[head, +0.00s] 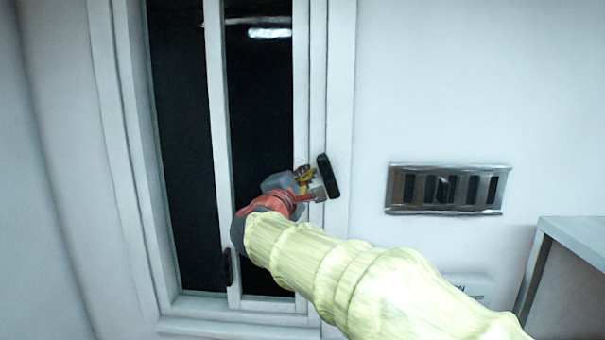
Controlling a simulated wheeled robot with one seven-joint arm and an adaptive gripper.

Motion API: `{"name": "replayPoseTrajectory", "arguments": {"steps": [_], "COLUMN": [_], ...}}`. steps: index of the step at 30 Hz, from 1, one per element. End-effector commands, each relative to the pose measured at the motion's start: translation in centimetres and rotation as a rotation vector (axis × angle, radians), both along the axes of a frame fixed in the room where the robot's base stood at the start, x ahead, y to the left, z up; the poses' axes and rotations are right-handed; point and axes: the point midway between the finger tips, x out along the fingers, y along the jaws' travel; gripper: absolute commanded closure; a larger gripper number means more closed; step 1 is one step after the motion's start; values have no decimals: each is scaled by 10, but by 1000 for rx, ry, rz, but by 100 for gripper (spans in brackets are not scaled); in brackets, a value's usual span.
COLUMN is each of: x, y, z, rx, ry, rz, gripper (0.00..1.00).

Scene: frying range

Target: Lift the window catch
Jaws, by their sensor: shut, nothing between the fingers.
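The window (217,150) has white frames and dark panes. A black catch (328,176) sits on its right-hand frame, slightly tilted, its top leaning left. A second small black fitting (228,267) is on the lower part of the inner sash. My gripper (315,184) is at the left side of the black catch, very close to it. It is shut with nothing held between the fingers. Whether the fingers touch the catch cannot be told. My arm, in a pale yellow sleeve, reaches in from the lower right and covers part of the lower right window frame.
A metal slotted vent (447,189) is on the white wall to the right of the window. A grey-white cabinet or counter (570,270) stands at the right edge. A partly hidden white label or plate (470,288) is below the vent. The wall above the vent is clear.

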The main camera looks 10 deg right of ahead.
Motion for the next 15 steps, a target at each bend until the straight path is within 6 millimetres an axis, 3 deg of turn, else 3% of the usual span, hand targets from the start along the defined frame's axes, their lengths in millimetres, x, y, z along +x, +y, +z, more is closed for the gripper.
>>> {"name": "replayPoseTrajectory", "arguments": {"steps": [7,15], "x": [-1,-5], "y": [-4,-16], "z": [2,13], "rx": [60,248], "ry": [-22,-84], "rz": [-2,-1], "gripper": [100,100]}}
